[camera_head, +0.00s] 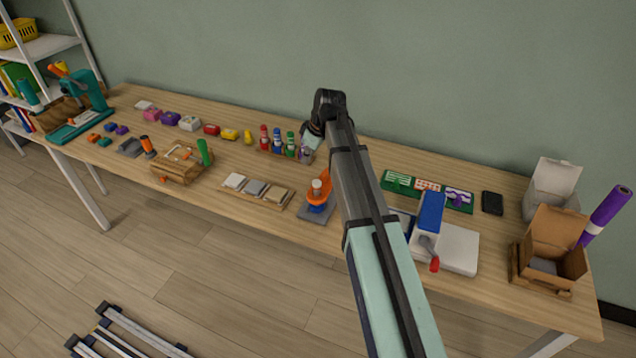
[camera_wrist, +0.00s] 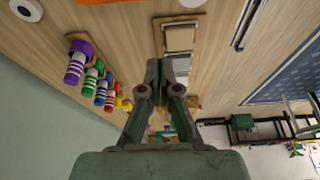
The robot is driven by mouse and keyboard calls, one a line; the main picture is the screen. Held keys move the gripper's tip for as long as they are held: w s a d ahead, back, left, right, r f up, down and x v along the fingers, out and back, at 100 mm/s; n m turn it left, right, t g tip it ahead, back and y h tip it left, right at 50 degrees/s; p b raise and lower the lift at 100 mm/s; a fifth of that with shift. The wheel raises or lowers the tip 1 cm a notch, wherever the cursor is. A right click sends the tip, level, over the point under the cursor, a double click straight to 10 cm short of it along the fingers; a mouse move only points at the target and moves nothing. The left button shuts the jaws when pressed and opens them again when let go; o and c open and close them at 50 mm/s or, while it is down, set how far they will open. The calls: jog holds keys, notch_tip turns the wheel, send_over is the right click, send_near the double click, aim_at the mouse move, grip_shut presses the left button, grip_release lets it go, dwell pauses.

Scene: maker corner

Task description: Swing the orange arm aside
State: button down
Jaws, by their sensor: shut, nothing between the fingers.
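A pale piece sits within the orange part. My gripper (camera_head: 312,138) is beyond it, over the rear of the bench by the coloured bottles, and apart from the orange arm. In the wrist view my gripper (camera_wrist: 166,68) has its fingers together and empty. I cannot clearly make out the orange arm in the wrist view.
Coloured bottles (camera_head: 277,141) stand behind the orange arm; they also show in the wrist view (camera_wrist: 91,78). A tray of tiles (camera_head: 255,188) lies left of it. A blue and white device (camera_head: 430,215) stands right of my forearm. Bare wood lies between tray and bottles.

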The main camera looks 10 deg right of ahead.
aim_at(324, 183)
jog(key=shift+d+r, duration=0.1)
jog(key=shift+r, duration=0.05)
jog(key=p+x, duration=0.2)
jog(key=x, duration=0.8)
jog(key=shift+p, duration=0.4)
jog(key=shift+s+d+p, duration=0.35)
jog(key=shift+s+d, duration=0.25)
jog(key=shift+d, duration=0.2)
jog(key=shift+s+d+p, duration=0.35)
jog(key=shift+s+d, duration=0.3)
jog(key=shift+d, duration=0.15)
jog(key=shift+a, duration=0.1)
